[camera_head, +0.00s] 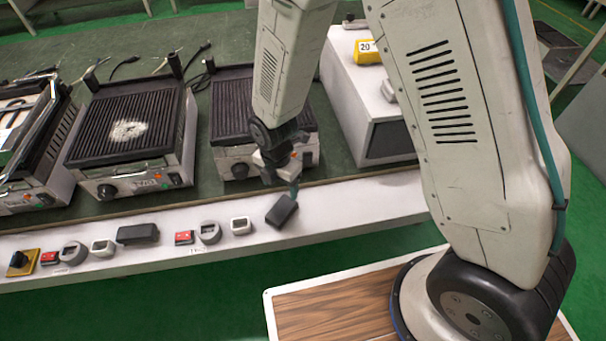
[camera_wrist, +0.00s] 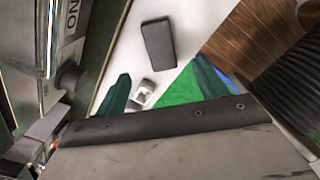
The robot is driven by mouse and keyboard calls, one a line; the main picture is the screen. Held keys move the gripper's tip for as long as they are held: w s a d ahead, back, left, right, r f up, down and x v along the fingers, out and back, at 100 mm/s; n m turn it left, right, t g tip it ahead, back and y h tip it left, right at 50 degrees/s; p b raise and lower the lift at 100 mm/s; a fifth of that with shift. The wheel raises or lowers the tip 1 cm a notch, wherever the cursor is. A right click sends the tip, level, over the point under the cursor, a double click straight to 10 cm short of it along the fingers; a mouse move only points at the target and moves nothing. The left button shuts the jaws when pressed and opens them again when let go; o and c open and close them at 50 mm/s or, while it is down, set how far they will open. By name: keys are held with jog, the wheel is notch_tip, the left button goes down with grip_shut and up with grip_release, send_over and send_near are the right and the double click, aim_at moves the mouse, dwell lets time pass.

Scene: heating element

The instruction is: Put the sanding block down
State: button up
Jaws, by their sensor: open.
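The sanding block, a dark grey rectangular block (camera_head: 282,210), lies at an angle on the white ledge (camera_head: 350,206), just below my gripper (camera_head: 284,184). In the wrist view the block (camera_wrist: 158,44) rests on the white ledge, beyond my gripper (camera_wrist: 161,72). The block shows clear of both fingers in the wrist view. In the head view my fingers are partly hidden by my own wrist, and one finger ends close to the block.
A white square ring (camera_head: 241,225), a grey round ring (camera_head: 209,232), a red part (camera_head: 184,238) and a second dark block (camera_head: 138,234) stand left along the ledge. Ribbed grills (camera_head: 130,125) stand behind. The ledge right of the sanding block is clear.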

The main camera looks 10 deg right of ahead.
jog(key=s+d+r+m, duration=0.2)
jog(key=d+r+m, duration=0.4)
jog(key=r, duration=0.5)
jog(key=s+d+r+m, duration=0.1)
jog(key=d+r+m, duration=0.45)
jog(key=r, duration=0.55)
jog(key=s+d+r+m, duration=0.5)
jog(key=s+r+m, duration=0.1)
jog(key=s+m, duration=0.1)
jog(key=s+d+r+m+t, duration=0.1)
jog(key=s+d+r+m, duration=0.4)
jog(key=s+m, duration=0.3)
jog(key=shift+s+r, duration=0.7)
jog(key=shift+s, duration=0.25)
jog(key=shift+a, duration=0.1)
